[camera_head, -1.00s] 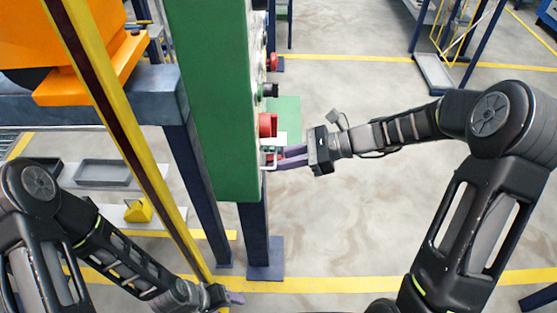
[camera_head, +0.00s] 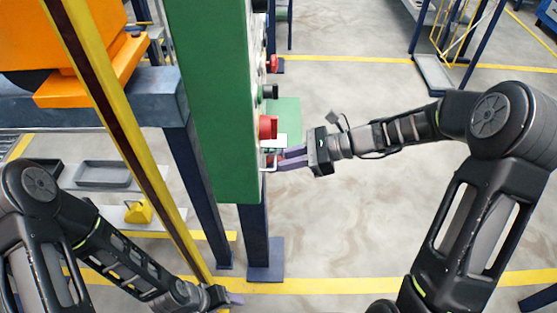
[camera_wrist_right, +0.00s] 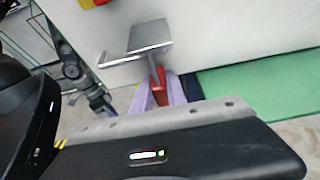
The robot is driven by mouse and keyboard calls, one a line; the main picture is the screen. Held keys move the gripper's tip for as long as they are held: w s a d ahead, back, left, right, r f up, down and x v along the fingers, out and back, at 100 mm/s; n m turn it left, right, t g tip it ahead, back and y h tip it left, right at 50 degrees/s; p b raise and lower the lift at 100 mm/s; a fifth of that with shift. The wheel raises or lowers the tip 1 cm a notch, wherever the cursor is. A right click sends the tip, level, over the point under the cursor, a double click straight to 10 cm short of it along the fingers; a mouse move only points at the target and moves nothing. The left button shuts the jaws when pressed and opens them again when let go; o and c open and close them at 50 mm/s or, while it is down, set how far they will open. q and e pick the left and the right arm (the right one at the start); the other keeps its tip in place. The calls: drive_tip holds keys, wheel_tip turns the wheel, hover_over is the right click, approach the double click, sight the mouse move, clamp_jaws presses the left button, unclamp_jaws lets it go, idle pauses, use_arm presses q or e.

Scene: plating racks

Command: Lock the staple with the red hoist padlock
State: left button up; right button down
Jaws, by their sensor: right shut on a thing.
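The red padlock (camera_wrist_right: 160,83) is between the purple fingers of my right gripper (camera_wrist_right: 158,93), which is shut on it. In the right wrist view the padlock's upper part is right under the metal staple (camera_wrist_right: 150,40) on the pale panel face. I cannot tell whether its shackle passes through the staple. In the head view the right gripper (camera_head: 280,160) reaches the panel's right side from the right, at the staple (camera_head: 267,166). My left gripper (camera_head: 235,299) hangs low at the bottom, away from the panel; its finger gap is unclear.
The tall green cabinet (camera_head: 215,110) carries a red knob (camera_head: 267,127) and a black knob (camera_head: 269,91) above the staple. Open floor lies right of the cabinet.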

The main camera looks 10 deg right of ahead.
drive_tip(key=shift+r+p, duration=1)
drive_tip(key=shift+r, duration=0.15)
drive_tip(key=shift+f, duration=0.35)
idle(0.5)
drive_tip(key=c, duration=1.3)
unclamp_jaws()
drive_tip(key=shift+o, duration=0.2)
drive_tip(key=shift+d, duration=0.1)
drive_tip(key=v, duration=0.7)
drive_tip(key=shift+d+r, duration=0.2)
drive_tip(key=shift+d, duration=0.1)
drive_tip(key=shift+s, duration=0.1)
